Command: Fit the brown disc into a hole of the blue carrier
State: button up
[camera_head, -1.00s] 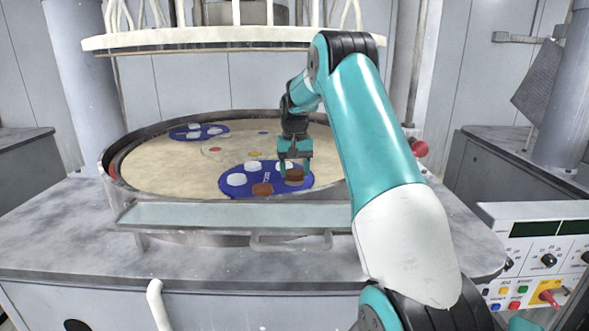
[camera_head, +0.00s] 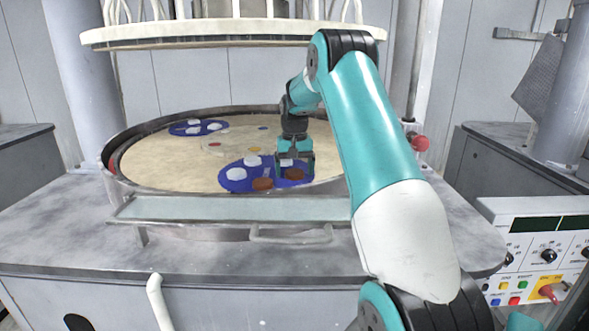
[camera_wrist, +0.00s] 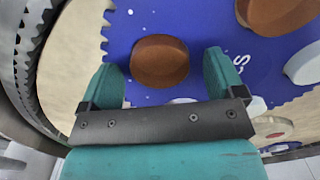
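The blue carrier (camera_head: 238,186) with a toothed rim lies on the near part of the tan platen and also shows in the wrist view (camera_wrist: 215,25). A brown disc (camera_wrist: 160,62) is on the carrier between my gripper's fingers (camera_wrist: 163,80). My gripper is open, with a gap beside the disc on both sides. In the head view this disc (camera_head: 293,174) lies low at the carrier's right side, under my gripper (camera_head: 295,168). I cannot tell whether it is fully seated in a hole. Another brown disc (camera_head: 262,184) sits at the carrier's near edge.
White discs (camera_head: 236,174) sit in other places of the blue carrier. A second blue carrier (camera_head: 180,129) with white pieces lies at the far left of the platen (camera_head: 160,170). The platen's metal rim (camera_wrist: 30,90) is close to my gripper. A white ring plate (camera_head: 200,32) hangs above.

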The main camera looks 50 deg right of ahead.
aim_at(294, 172)
jog(key=shift+r, duration=0.1)
notch_tip(294, 172, up, 7)
jog(key=shift+r+b, duration=0.15)
jog(key=shift+b, duration=0.35)
dwell(0.4)
